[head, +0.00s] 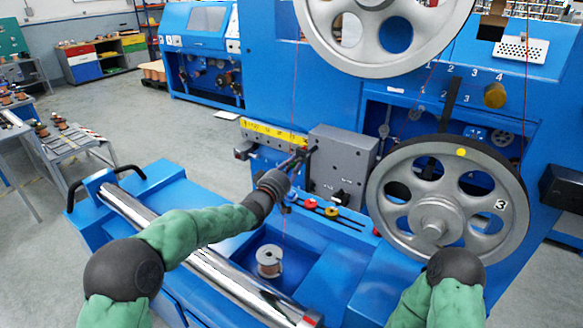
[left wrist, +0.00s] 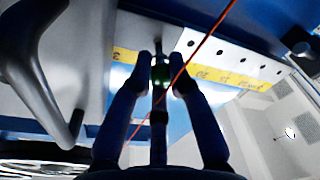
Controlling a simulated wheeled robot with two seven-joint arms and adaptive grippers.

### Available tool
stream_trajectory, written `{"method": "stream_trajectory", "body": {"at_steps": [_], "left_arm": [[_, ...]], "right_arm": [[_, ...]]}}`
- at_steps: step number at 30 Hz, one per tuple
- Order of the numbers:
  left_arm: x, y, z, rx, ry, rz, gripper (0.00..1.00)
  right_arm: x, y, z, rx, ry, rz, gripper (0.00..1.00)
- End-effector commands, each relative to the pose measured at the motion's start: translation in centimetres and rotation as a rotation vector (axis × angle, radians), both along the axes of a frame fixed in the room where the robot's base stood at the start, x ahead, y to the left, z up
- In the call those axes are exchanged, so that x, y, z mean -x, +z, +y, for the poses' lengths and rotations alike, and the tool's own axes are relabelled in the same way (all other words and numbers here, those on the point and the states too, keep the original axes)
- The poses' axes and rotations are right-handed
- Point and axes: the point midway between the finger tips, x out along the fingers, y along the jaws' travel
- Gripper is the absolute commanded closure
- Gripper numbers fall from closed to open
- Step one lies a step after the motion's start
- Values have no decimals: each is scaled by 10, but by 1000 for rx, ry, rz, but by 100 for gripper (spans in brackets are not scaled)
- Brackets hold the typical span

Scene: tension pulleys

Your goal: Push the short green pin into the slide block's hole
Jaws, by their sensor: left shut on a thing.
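My left gripper (head: 300,158) is in front of the yellow scale rail's right end, beside a grey box (head: 343,160). In the left wrist view its fingers (left wrist: 160,62) are closed around a small dark green pin (left wrist: 161,75). The pin is too small to make out in the head view. The yellow scale rail (head: 272,132) has a row of holes, and it also shows in the left wrist view (left wrist: 215,75). I cannot clearly tell the slide block or its hole apart here; the fingers cover part of the rail. My right gripper is not visible.
Yellow and red round pieces (head: 331,211) sit on a ledge below the grey box. A large pulley wheel (head: 447,200) stands at right. A thin red wire (left wrist: 190,60) crosses close before the left fingers. A spool (head: 269,261) stands in the blue recess below.

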Motion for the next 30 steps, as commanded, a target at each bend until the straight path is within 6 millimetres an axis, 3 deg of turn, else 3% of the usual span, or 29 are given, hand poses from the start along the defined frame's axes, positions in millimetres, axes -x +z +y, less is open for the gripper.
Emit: {"method": "stream_trajectory", "body": {"at_steps": [30], "left_arm": [[-20,0,-14,0,0,0,100]], "right_arm": [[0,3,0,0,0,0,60]]}}
